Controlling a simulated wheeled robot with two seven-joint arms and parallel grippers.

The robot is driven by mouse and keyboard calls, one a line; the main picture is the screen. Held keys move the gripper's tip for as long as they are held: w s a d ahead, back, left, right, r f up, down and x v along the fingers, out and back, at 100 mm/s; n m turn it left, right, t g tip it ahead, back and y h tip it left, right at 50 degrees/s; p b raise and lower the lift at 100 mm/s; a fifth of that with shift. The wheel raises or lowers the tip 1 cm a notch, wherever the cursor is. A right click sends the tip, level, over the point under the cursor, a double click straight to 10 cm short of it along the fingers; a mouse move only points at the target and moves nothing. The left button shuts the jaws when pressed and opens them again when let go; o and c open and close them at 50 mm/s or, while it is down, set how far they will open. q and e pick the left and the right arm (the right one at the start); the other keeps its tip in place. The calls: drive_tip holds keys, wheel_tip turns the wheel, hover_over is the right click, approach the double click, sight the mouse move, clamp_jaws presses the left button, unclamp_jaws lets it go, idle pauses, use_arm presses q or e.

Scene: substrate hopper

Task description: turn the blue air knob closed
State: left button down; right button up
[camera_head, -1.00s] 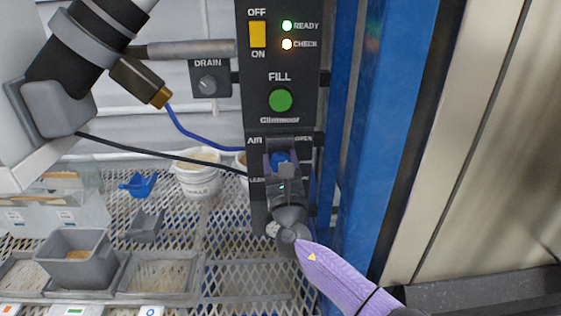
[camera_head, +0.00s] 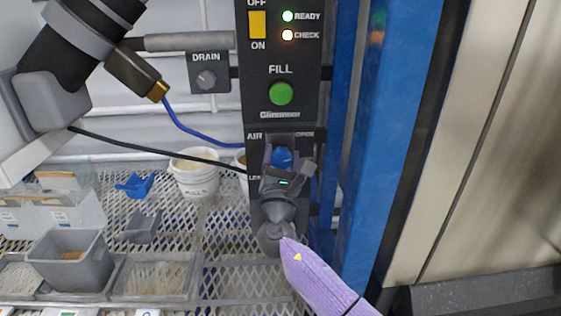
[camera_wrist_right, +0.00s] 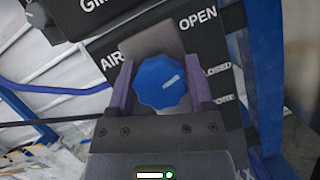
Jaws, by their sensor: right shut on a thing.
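The blue air knob (camera_head: 283,157) sits on the dark control panel below the AIR and OPEN labels. In the right wrist view the knob (camera_wrist_right: 152,88) is round with a scalloped edge and a white mark. The mark slants up to the right, pointing roughly between the words OPEN and CLOSED. My right gripper (camera_head: 283,165) is shut on the knob, with one purple finger on each side in the wrist view (camera_wrist_right: 160,88). It partly covers the lower panel labels in the head view. My left gripper is not in view.
The panel also holds a green FILL button (camera_head: 281,93), a yellow switch (camera_head: 258,24) and a DRAIN knob (camera_head: 206,78). A blue post (camera_head: 385,130) stands close on the right. Tubs, including a white bucket (camera_head: 197,178), stand on the mesh shelf at left.

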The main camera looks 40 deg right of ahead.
drive_tip(key=m, duration=0.2)
drive_tip(key=shift+f+m+g+h, duration=0.1)
drive_tip(key=shift+m+g+h, duration=0.3)
drive_tip(key=m+g, duration=0.1)
drive_tip(key=m, duration=0.2)
drive_tip(key=shift+m+g+h+b, duration=0.3)
drive_tip(key=shift+g+h, duration=0.1)
drive_tip(key=m+g, duration=0.2)
drive_tip(key=m, duration=0.4)
drive_tip(key=shift+m+g+p, duration=0.4)
drive_tip(key=shift+m+g, duration=0.1)
drive_tip(key=shift+m, duration=0.4)
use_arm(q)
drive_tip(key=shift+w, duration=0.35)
use_arm(e)
drive_tip(key=shift+d+f+m+g, duration=0.1)
drive_tip(key=shift+m+g, duration=0.2)
drive_tip(key=shift+m, duration=0.2)
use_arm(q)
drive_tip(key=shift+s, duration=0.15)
